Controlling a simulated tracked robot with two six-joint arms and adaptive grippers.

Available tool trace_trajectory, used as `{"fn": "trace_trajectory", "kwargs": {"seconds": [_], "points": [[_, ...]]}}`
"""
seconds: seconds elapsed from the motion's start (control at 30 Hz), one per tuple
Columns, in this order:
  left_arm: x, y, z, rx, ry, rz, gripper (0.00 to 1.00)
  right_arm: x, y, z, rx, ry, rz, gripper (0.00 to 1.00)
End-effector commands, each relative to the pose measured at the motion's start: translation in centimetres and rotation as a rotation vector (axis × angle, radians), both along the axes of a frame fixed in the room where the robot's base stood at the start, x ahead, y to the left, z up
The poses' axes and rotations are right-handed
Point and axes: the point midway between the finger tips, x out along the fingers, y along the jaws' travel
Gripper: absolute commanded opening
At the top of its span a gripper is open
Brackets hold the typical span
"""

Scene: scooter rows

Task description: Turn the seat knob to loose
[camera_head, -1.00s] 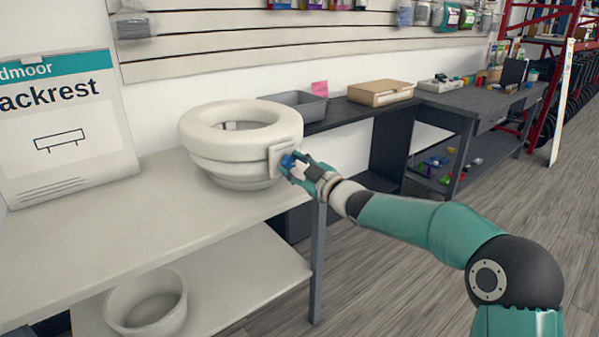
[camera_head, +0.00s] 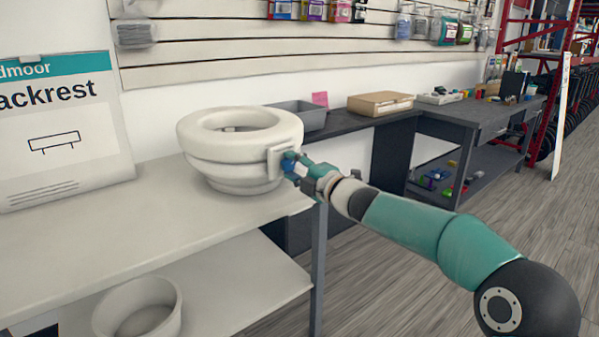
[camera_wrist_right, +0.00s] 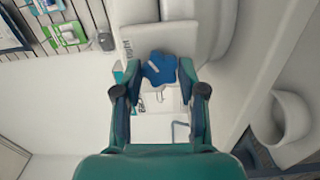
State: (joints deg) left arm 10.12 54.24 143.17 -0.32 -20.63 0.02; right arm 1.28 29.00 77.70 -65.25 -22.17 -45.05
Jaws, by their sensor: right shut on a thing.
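The white ring-shaped seat (camera_head: 240,150) stands on the pale counter near its right end. A white plate (camera_head: 273,163) on its right side carries the blue knob (camera_head: 288,163). The blue lobed knob (camera_wrist_right: 160,66) with a short white mark also shows in the right wrist view, in front of the white plate (camera_wrist_right: 145,35). My left gripper is not in view.
The pale counter (camera_head: 80,235) holds a backrest carton (camera_head: 65,130) at the left. A white bowl (camera_head: 140,310) sits on the lower shelf. A grey tray (camera_head: 305,113) and a tan box (camera_head: 380,103) stand on the dark bench behind. The floor at the right is clear.

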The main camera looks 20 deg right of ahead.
Motion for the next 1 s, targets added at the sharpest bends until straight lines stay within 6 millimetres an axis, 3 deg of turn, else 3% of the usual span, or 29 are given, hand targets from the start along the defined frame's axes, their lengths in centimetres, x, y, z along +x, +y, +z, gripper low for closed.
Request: {"fn": "trace_trajectory", "kwargs": {"seconds": [0.3,0.87,0.9,1.0], "points": [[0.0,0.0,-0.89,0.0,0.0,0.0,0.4,0.03,0.12,-0.56,-0.144,-0.043,0.002,0.06],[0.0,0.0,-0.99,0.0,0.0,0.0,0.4,0.05,0.13,-0.69,-0.175,-0.051,0.002,0.06],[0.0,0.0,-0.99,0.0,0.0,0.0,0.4,0.05,0.13,-0.7,-0.175,-0.051,0.002,0.45],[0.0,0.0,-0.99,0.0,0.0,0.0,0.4,0.05,0.1,-0.65,-0.175,-0.052,0.002,0.62]]}}
